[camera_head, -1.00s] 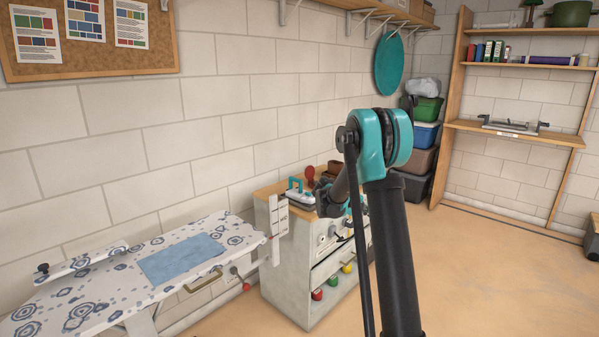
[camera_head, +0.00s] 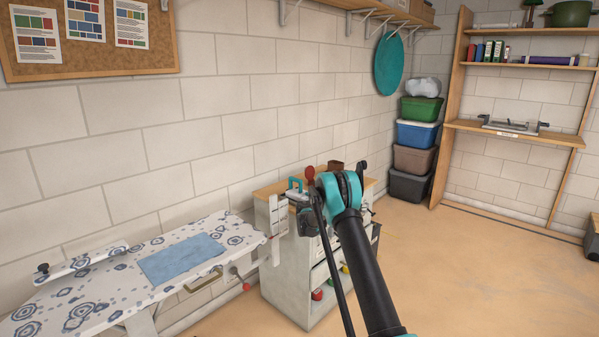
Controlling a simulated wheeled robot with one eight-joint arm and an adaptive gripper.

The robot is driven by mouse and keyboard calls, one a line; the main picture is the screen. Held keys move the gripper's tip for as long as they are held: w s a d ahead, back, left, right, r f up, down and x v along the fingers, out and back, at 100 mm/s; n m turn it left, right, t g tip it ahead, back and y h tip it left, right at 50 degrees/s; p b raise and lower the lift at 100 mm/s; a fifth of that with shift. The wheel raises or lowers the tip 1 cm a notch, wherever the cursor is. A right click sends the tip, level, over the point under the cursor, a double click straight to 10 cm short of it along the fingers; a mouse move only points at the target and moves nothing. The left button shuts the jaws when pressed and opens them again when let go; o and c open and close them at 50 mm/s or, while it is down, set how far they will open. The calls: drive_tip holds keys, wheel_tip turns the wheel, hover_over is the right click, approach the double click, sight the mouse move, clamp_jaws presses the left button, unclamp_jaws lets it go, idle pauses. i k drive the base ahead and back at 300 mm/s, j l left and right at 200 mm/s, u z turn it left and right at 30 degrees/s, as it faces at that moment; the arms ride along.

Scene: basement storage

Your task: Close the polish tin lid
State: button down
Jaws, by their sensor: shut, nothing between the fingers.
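A small red rounded thing (camera_head: 310,173) stands up on the wooden top of the grey-white cabinet (camera_head: 283,287), just left of a brown container (camera_head: 336,167). It may be the raised lid of the polish tin, but it is too small to be sure. The tin's body cannot be made out. My arm reaches up from the bottom, and its teal joint covers the middle and front of the cabinet top. Dark parts of my arm show at the cabinet's upper front. My gripper cannot be picked out behind the arm.
A teal-handled iron (camera_head: 295,184) is on the cabinet's left end. An ironing board (camera_head: 110,300) with a blue cloth (camera_head: 181,258) stands to the left. Stacked bins (camera_head: 414,160) and a wooden shelf unit (camera_head: 512,128) are behind right.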

sight(309, 171)
drive_tip(key=k+j, duration=0.1)
drive_tip(key=j, duration=0.2)
drive_tip(key=k+j+z, duration=0.15)
drive_tip(key=j, duration=0.15)
drive_tip(key=k+j+u, duration=0.25)
drive_tip(key=u, duration=0.15)
drive_tip(key=i+l+u, duration=0.3)
drive_tip(key=i+l, duration=0.2)
drive_tip(key=i+l+u, duration=0.1)
drive_tip(key=l, duration=0.35)
drive_tip(key=i+l, duration=0.25)
drive_tip(key=i+l+u, duration=0.15)
drive_tip(key=l, duration=0.25)
drive_tip(key=i+l, duration=0.15)
drive_tip(key=l, duration=0.2)
drive_tip(key=i+l, duration=0.35)
drive_tip(key=i+u, duration=0.05)
drive_tip(key=i, duration=0.05)
